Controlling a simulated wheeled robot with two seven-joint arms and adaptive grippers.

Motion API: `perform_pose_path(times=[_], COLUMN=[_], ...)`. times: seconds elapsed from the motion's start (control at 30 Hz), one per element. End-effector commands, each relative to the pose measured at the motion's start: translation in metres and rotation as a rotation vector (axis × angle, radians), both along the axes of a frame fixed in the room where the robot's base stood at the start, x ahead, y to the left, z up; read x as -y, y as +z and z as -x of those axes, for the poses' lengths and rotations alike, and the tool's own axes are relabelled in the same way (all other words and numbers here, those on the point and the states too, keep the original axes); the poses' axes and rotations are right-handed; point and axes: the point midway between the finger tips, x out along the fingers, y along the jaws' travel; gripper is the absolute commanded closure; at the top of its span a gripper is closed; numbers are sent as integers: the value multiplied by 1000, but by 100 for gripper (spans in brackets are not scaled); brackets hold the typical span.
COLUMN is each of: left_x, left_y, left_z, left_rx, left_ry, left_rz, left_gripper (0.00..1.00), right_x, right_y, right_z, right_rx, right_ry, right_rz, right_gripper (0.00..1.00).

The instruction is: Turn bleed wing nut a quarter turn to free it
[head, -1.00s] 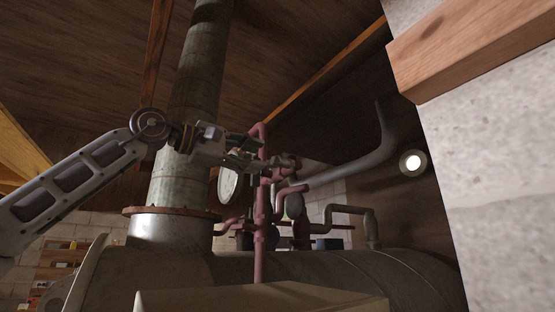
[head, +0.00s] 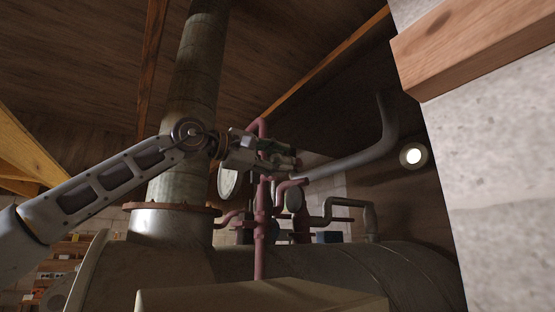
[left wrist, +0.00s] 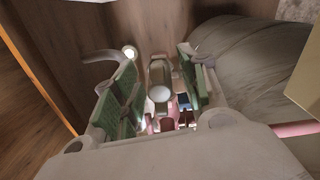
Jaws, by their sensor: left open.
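My left gripper (head: 282,156) is in front of the top of the pink pipework (head: 261,230) on the boiler and hides part of it. Its two green-padded fingers (left wrist: 160,88) are apart in the left wrist view. Between them, farther off, shows a dull cylindrical fitting (left wrist: 158,72) with a pale round end; I see no contact with the fingers. I cannot make out the bleed wing nut for certain in either view. My right gripper is not in view.
A tall flue (head: 190,90) rises behind my left arm. The large boiler drum (head: 340,268) lies below. A stone wall (head: 495,200) with a wooden beam (head: 480,50) closes off the right.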

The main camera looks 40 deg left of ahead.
Motion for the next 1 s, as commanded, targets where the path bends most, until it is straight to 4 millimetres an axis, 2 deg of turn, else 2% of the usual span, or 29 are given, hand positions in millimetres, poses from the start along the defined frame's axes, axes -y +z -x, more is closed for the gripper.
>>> perform_pose_path(times=[0.1,0.43,1.0], left_x=[0,0,0], left_y=[0,0,0], left_z=[0,0,0], left_rx=[0,-1,-22], left_ry=[0,0,0], left_rz=[0,0,73], left_gripper=[58,100,100], right_x=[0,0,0], right_y=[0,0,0], right_z=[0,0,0], right_rx=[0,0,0], right_ry=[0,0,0], right_rz=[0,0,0], right_gripper=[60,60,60])
